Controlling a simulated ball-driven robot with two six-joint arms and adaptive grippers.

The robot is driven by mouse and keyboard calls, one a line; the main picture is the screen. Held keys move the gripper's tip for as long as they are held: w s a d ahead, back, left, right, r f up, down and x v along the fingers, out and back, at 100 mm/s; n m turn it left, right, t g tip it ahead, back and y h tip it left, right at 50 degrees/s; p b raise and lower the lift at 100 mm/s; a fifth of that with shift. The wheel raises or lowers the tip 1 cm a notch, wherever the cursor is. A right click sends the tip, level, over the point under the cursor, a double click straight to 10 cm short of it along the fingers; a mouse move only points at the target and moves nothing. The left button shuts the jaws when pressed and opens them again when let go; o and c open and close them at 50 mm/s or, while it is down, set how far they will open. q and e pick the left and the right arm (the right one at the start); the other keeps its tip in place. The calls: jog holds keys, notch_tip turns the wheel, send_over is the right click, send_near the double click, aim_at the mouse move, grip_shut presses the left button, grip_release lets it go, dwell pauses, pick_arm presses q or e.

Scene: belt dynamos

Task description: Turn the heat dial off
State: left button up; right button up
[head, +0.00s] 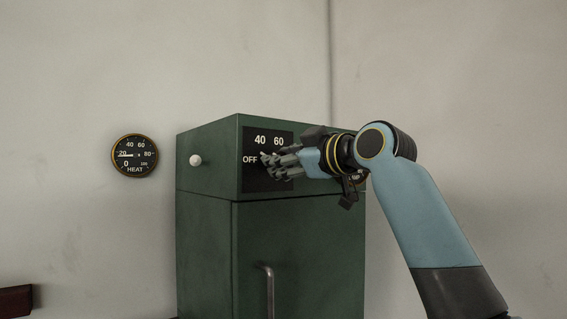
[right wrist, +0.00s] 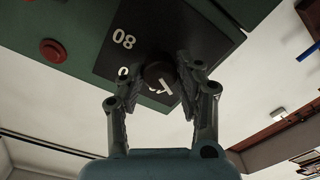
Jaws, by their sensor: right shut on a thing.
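The heat dial is a dark round knob (right wrist: 160,73) on a black panel (right wrist: 140,25) in the right wrist view. In the head view, the panel (head: 284,185) on the green cabinet shows OFF, 40 and 60. My right gripper (head: 268,165) reaches in from the right and hides the dial there. In the right wrist view, the gripper's two fingers (right wrist: 158,85) are shut on the dial, one at each side. A white mark shows between the fingers; the dial's exact setting is unclear. My left gripper is in neither view.
A round HEAT gauge (head: 135,156) hangs on the wall at the left, its needle near 20. A white knob (head: 195,160) sits on the cabinet's left side. The cabinet door has a metal handle (head: 267,290). A red button (right wrist: 53,50) shows in the right wrist view.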

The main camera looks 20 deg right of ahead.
jog(key=n+b, duration=0.1)
jog(key=n, duration=0.4)
jog(key=shift+n, duration=0.3)
dwell(0.4)
jog(key=o, duration=1.1)
jog(key=shift+o, duration=0.2)
jog(key=v, duration=1.2)
jog(key=shift+a, duration=0.1)
